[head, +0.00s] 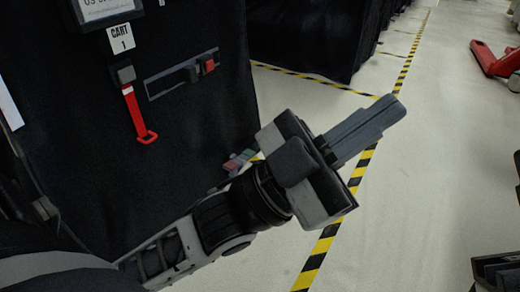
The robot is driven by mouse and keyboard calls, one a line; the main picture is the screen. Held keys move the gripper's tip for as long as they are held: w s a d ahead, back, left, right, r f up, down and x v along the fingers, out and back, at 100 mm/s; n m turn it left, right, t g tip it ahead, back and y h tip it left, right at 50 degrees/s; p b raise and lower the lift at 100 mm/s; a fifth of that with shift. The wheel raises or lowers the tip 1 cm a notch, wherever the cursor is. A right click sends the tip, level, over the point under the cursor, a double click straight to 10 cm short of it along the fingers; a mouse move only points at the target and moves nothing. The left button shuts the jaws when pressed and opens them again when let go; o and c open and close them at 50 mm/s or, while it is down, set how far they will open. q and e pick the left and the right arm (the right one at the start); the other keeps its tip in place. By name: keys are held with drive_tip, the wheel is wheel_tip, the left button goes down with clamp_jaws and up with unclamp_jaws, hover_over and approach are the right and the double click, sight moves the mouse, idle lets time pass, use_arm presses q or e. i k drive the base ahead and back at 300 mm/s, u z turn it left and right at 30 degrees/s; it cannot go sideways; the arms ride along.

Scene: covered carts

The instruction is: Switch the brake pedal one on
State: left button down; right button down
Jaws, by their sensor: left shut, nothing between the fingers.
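A small piece with reddish and greenish parts (238,162) shows low at the cart's bottom edge, near the floor. It looks like the pedals, but it is partly hidden by my left arm, and I cannot tell which pedal is which or how it is set. My left gripper (391,111) is shut and empty. Its fingers point up and right over the floor, to the right of the cart and apart from the pedals. My right gripper does not show clearly.
The black-covered cart with the "CART 1" label (120,38) fills the left. A red strap (138,115) hangs on it. Another dark covered cart (305,38) stands behind. Yellow-black tape (317,262) crosses the pale floor. A red pallet jack (494,62) stands far right.

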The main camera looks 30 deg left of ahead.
sight(248, 154)
drive_tip(key=z, duration=0.05)
drive_tip(key=i, duration=1.1)
drive_tip(key=u, duration=1.25)
drive_tip(key=i, duration=0.7)
drive_tip(key=u, duration=0.7)
